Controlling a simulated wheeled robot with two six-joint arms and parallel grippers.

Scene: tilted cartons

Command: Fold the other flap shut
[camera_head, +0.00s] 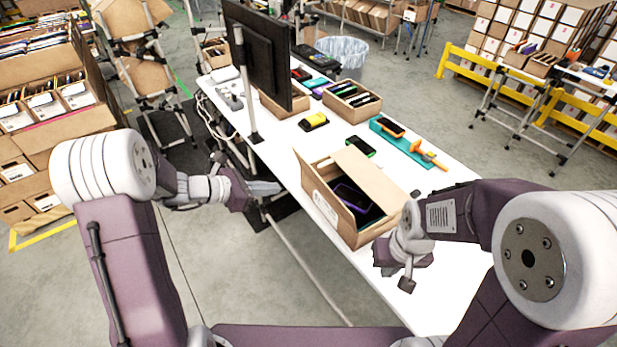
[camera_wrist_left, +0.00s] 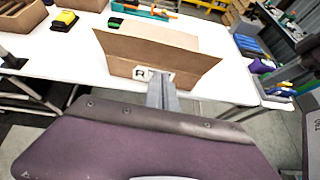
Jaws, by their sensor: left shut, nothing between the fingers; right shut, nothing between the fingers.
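A brown open-topped carton (camera_head: 375,232) stands on the white table, with a dark purple-edged item (camera_head: 352,197) inside. Its left flap (camera_head: 325,200) stands up and leans outward on the side facing my left gripper. My left gripper (camera_head: 268,188) is shut and empty, left of the carton at the table's edge. In the left wrist view its fingers (camera_wrist_left: 163,92) point at the carton's labelled side (camera_wrist_left: 140,73); contact is unclear. My right gripper (camera_head: 406,284) is shut and empty, in front of the carton.
A monitor (camera_head: 262,52) stands at the table's left edge. A black phone (camera_head: 360,146), a teal mat (camera_head: 398,140) with orange tools, a yellow device (camera_head: 313,121) and a small filled box (camera_head: 352,101) lie beyond the carton. The white table (camera_head: 425,300) is bare near its front.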

